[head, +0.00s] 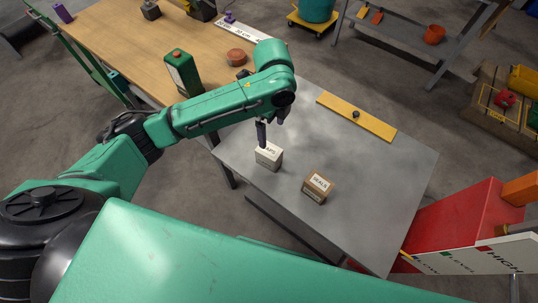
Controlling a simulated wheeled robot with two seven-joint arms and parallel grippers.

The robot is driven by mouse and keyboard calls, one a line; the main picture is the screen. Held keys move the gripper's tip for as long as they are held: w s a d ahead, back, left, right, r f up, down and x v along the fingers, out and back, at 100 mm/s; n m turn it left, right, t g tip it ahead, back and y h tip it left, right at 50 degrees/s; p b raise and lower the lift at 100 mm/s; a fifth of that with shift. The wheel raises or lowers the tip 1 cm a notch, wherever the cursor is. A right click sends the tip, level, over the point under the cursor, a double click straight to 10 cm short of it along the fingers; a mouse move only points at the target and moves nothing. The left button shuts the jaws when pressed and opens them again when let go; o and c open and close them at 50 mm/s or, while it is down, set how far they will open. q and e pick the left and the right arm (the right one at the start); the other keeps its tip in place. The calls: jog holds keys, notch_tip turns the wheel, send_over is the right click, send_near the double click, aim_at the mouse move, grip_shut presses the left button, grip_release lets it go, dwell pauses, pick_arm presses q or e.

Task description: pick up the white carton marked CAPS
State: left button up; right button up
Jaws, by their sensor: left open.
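The white carton marked CAPS (268,159) stands on the grey metal table (385,190), near its left edge. Part of its lettering is hidden by a gripper finger. My left gripper (272,128) reaches down from the green arm, with one dark finger at the carton's top edge. The jaws are open. I cannot tell whether the finger touches the carton. My right gripper does not show.
A brown carton marked SEALS (317,188) stands right of the white one. A yellow board (357,116) lies behind them. A green can (183,74) stands on the wooden bench (130,45). A red cabinet (458,217) stands at the right. The table's middle is clear.

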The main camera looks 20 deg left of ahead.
aim_at(269, 155)
pick_arm(q)
jog(key=f, duration=1.4)
jog(key=shift+s+a+f+b, duration=0.2)
jog(key=shift+s+a+b, duration=0.05)
jog(key=shift+a+b, duration=0.05)
grip_shut()
